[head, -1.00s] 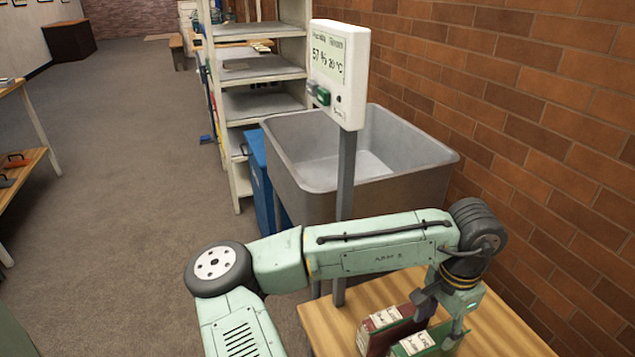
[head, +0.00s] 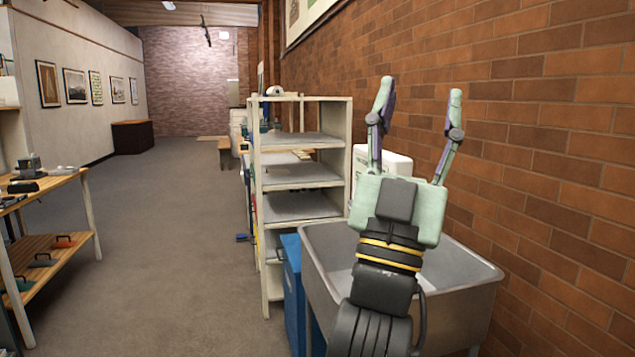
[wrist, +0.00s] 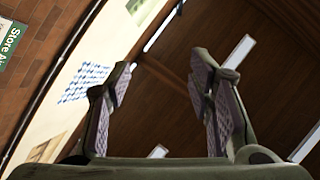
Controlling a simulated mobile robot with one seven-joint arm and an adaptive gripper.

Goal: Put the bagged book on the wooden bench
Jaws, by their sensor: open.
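My gripper (head: 420,90) is raised in front of the brick wall, fingers pointing up and spread apart, with nothing between them. In the wrist view my gripper (wrist: 160,62) also shows both fingers apart and empty against the ceiling. A small wooden bench (head: 224,148) stands far off down the aisle, past the shelf unit, and is partly hidden by it. I cannot make out a bagged book in either current view. The wooden surface with the upright red and green books is out of view.
A grey metal sink (head: 465,300) lies below and behind my gripper, with a blue bin (head: 292,290) beside it. A pale shelf unit (head: 300,150) stands beyond. A wooden worktable (head: 50,183) with tools is at the left. The carpeted aisle (head: 170,240) is clear.

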